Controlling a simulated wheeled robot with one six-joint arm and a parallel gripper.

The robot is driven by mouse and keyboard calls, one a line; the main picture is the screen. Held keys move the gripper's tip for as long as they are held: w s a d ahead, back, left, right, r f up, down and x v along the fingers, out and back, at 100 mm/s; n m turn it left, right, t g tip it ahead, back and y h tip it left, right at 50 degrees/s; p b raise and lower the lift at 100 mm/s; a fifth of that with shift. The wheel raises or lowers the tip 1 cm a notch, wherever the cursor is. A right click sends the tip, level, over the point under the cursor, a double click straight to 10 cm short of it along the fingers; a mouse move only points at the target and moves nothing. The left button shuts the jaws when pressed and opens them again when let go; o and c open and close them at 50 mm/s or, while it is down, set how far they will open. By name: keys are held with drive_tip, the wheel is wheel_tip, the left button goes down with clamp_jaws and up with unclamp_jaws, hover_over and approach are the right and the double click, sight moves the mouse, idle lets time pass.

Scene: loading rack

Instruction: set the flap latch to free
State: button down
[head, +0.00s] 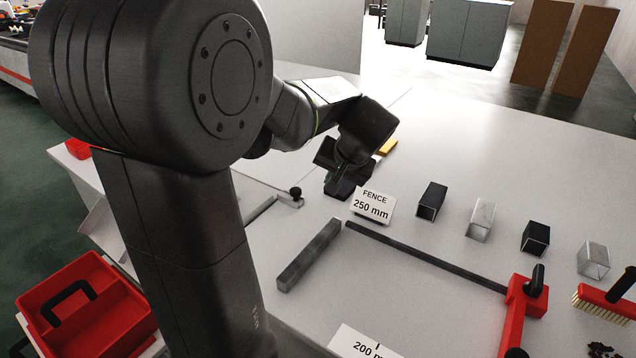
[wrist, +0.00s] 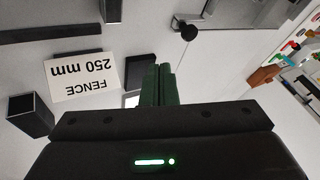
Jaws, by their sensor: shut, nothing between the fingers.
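A black round knob (head: 296,191) stands at the end of a thin grey metal piece on the bench, left of my gripper; it looks like the flap latch, but its setting cannot be read. The knob also shows at the top of the wrist view (wrist: 187,32), beside a grey plate (wrist: 235,12). My gripper (head: 341,187) points down behind the fence sign, partly hidden by its own body. In the wrist view its dark green fingers (wrist: 158,84) are together and empty, apart from the knob.
The "FENCE 250 mm" sign (head: 372,206) stands close to my gripper. A grey bar (head: 309,255), a dark rail (head: 425,256) and a red clamp (head: 522,310) lie in front. Several square tube pieces (head: 431,201) stand at right. A red toolbox (head: 85,305) is at left. The bench behind is mostly clear.

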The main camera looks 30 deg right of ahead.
drive_tip(key=w+a+n+g+h+p, duration=0.15)
drive_tip(key=w+a+g+h, duration=0.5)
drive_tip(key=w+a, duration=0.95)
drive_tip(key=p+x, duration=0.2)
drive_tip(key=x, duration=0.8)
drive_tip(key=shift+s+d, duration=0.15)
drive_tip(key=shift+d, duration=0.05)
drive_tip(key=shift+s+d+p, duration=0.4)
drive_tip(key=shift+s+d, duration=0.35)
drive_tip(key=shift+d, duration=0.25)
drive_tip(key=shift+s+d+f, duration=0.2)
drive_tip(key=shift+s+d, duration=0.05)
drive_tip(key=shift+d, duration=0.15)
drive_tip(key=shift+s+d+f, duration=0.1)
